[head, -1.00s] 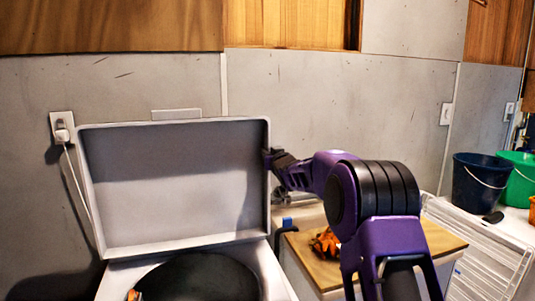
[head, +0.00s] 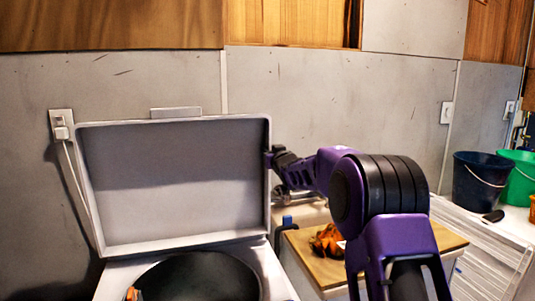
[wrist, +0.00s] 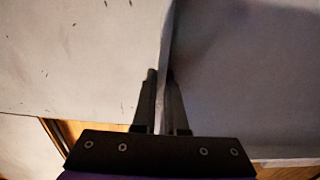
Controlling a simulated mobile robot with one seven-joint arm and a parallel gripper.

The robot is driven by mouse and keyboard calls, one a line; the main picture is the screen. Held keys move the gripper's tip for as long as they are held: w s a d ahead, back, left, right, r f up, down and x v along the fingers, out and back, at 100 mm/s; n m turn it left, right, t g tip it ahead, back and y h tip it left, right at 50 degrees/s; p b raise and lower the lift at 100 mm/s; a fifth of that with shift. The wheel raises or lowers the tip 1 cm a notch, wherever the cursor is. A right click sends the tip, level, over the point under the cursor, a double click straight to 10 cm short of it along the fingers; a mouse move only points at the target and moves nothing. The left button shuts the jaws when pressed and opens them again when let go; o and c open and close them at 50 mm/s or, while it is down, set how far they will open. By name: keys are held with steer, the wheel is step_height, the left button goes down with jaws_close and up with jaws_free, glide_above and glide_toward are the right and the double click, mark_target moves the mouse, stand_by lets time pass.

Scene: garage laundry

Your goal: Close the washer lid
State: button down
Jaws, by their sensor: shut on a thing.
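The washer lid (head: 175,185) is a grey-white, shallow box-like panel standing upright and open at the back of the washer (head: 115,280). The washer's dark round opening (head: 195,278) shows below it. My gripper (head: 270,158) is at the lid's right edge, in its upper part. In the wrist view the two dark fingers (wrist: 161,90) lie on either side of the lid's thin edge (wrist: 164,50), shut on it. The lid's inner face (wrist: 235,80) fills the right of that view. The fingertips are partly hidden behind the lid edge.
A wooden board (head: 312,268) with an orange-and-black glove (head: 326,240) lies right of the washer. A dark blue bucket (head: 480,182) and a green bucket (head: 520,180) stand at far right. A wall (head: 330,110) is close behind the lid; a plug (head: 61,130) is at left.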

steer(key=f+b+v, duration=0.4)
steer(key=b+v, duration=0.2)
steer(key=v, duration=1.1)
stand_by(0.9)
jaws_free()
steer(key=shift+f, duration=0.1)
stand_by(0.5)
steer(key=shift+s, duration=0.1)
